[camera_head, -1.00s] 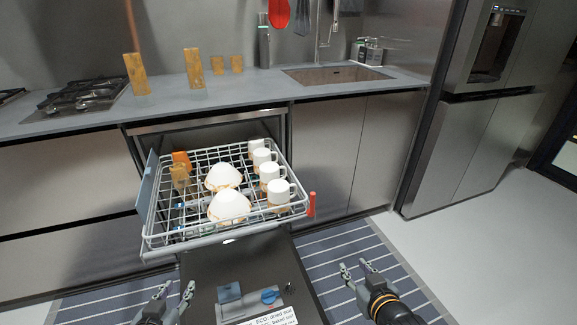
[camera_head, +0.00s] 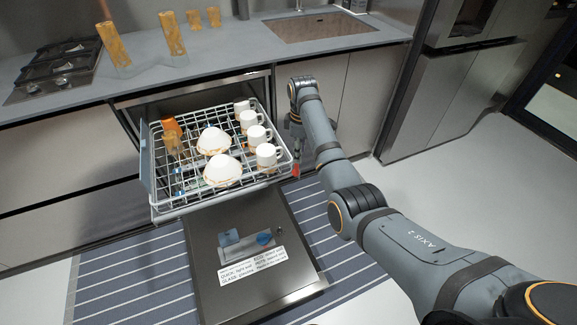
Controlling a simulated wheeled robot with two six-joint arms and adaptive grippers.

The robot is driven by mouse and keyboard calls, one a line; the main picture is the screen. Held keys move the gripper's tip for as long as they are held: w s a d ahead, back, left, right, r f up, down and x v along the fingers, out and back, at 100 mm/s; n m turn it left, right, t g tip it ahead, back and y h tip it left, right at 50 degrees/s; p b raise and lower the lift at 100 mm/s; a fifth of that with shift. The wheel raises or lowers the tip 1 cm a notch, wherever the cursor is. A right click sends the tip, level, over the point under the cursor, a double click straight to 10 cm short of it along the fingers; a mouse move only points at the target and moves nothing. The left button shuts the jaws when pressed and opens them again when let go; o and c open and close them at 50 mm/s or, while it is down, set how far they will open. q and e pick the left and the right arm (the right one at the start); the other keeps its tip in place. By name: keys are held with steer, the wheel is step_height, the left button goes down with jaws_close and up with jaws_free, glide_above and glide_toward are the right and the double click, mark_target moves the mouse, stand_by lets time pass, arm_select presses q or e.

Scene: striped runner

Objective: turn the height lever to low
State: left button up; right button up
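The red height lever (camera_head: 296,171) sits at the right side of the pulled-out dish rack (camera_head: 215,196). Only its lower part shows clearly below my gripper. My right gripper (camera_head: 296,148) points down at the lever, right beside the rack's right edge. Its fingers are small, dark and partly hidden, so I cannot tell whether they are open, shut or touching the lever. My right arm reaches in from the lower right. My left gripper is out of view.
The rack holds white bowls (camera_head: 222,170), several white mugs (camera_head: 268,156) and an orange cup (camera_head: 171,126). The open dishwasher door (camera_head: 225,297) lies below, with a label (camera_head: 252,267) and a blue knob (camera_head: 264,238). Striped runner (camera_head: 125,270) and floor lie around it.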

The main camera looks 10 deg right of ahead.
mark_target(297, 166)
steer(key=shift+w+a+r+n, duration=0.15)
steer(key=shift+r, duration=0.3)
steer(key=shift+w+a+r+n, duration=0.15)
steer(key=shift+r, duration=0.3)
step_height(297, 166, down, 11)
steer(key=shift+w+r+b, duration=0.1)
steer(key=shift+r+b, duration=0.1)
steer(key=shift+b, duration=0.7)
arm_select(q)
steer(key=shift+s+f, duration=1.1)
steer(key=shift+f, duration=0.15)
arm_select(e)
jaws_close()
